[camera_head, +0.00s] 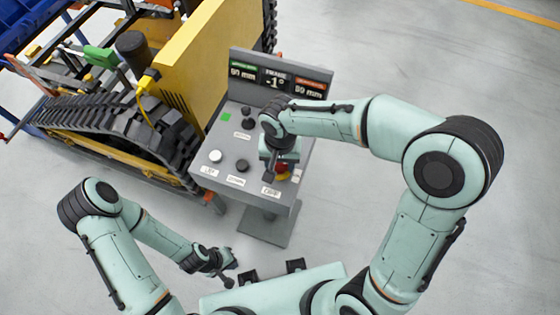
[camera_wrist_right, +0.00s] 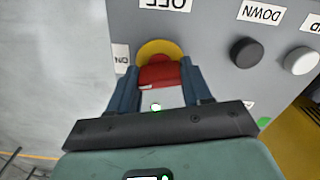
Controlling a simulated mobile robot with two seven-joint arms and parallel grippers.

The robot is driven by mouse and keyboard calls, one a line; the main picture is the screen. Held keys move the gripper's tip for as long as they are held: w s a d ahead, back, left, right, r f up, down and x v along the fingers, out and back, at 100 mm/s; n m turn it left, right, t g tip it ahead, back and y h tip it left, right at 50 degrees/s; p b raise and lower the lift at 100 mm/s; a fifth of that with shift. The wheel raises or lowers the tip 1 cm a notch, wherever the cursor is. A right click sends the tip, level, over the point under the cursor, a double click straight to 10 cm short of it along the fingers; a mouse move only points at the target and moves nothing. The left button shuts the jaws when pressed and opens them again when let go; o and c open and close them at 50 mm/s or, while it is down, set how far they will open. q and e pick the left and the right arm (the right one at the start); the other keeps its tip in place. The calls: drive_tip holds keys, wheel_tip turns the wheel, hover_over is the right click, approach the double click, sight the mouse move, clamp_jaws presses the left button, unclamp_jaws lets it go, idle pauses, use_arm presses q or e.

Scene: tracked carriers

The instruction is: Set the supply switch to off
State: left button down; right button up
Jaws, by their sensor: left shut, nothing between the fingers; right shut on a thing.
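The supply switch, a red handle on a yellow disc (camera_wrist_right: 152,47), is on the sloped grey control console (camera_head: 205,166). In the head view its red and yellow edge (camera_head: 283,172) shows beside my right gripper (camera_head: 278,172). In the right wrist view, my right gripper (camera_wrist_right: 162,82) is shut on the red handle, one finger on each side. An OFF label (camera_wrist_right: 165,4) is above the disc there and an ON label (camera_wrist_right: 120,56) is to its left. I cannot tell which label the handle points to. My left gripper (camera_head: 228,280) is shut and empty, low and apart from the console.
A white button (camera_head: 215,156), a black button (camera_head: 242,165) and black knobs (camera_head: 247,118) are on the same panel. A display (camera_head: 277,78) stands at its back. A yellow tracked carrier (camera_head: 195,55) is close on the left. The floor to the right is clear.

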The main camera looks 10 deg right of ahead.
drive_tip(key=n, duration=0.3)
drive_tip(key=shift+n, duration=0.4)
drive_tip(key=n, duration=0.3)
drive_tip(key=shift+n, duration=0.3)
drive_tip(key=n, duration=0.3)
drive_tip(key=shift+n, duration=0.3)
drive_tip(key=shift+n+p, duration=0.4)
drive_tip(key=shift+n, duration=1.5)
drive_tip(key=o, duration=1.1)
drive_tip(key=shift+c, duration=0.2)
